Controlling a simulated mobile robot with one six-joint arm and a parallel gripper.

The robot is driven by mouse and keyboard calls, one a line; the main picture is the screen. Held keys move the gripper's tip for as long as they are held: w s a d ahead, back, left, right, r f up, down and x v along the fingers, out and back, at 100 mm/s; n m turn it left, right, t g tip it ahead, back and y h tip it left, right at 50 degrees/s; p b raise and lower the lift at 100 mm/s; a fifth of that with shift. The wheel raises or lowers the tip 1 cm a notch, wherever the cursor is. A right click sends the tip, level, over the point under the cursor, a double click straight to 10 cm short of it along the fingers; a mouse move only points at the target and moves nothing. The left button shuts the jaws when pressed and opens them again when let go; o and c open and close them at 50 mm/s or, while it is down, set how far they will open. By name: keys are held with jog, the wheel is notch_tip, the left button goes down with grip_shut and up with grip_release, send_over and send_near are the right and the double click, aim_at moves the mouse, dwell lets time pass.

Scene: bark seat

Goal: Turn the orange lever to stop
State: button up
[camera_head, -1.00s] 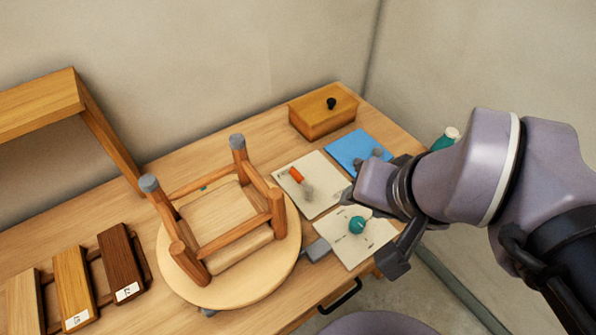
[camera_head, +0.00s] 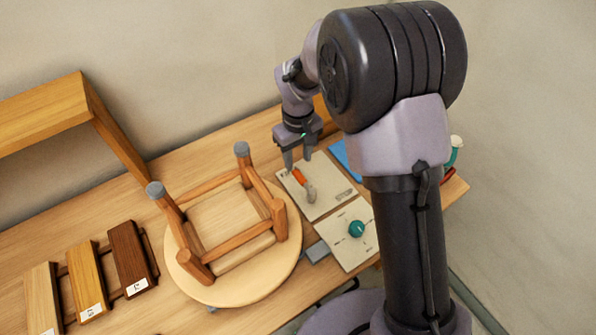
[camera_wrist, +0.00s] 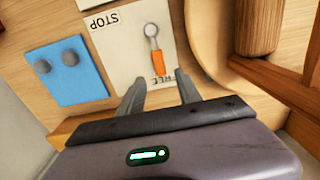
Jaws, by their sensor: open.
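The orange lever (camera_head: 299,176) is mounted on a cream panel (camera_head: 325,203) on the bench, with a grey pivot. In the wrist view the orange lever (camera_wrist: 158,60) points from its round pivot (camera_wrist: 151,30) toward a partly hidden label. The word STOP (camera_wrist: 102,21) is printed to the side on the panel, away from the lever's orange end. My gripper (camera_head: 297,160) is open and points down over the panel's back edge, near the lever's orange end. In the wrist view the orange tip shows just beyond and between the two fingers; contact cannot be told.
An upturned wooden stool (camera_head: 233,285) stands close left of the panel. A blue panel with grey knobs (camera_wrist: 67,72) lies on its other side. A panel with a teal knob (camera_head: 356,229) is in front. Wood samples (camera_head: 130,255) lie at left, beside a wooden shelf (camera_head: 45,105).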

aim_at(298, 173)
notch_tip(298, 173, down, 6)
jog(key=shift+f+b, duration=0.1)
jog(key=shift+b, duration=0.55)
grip_shut()
dwell(0.9)
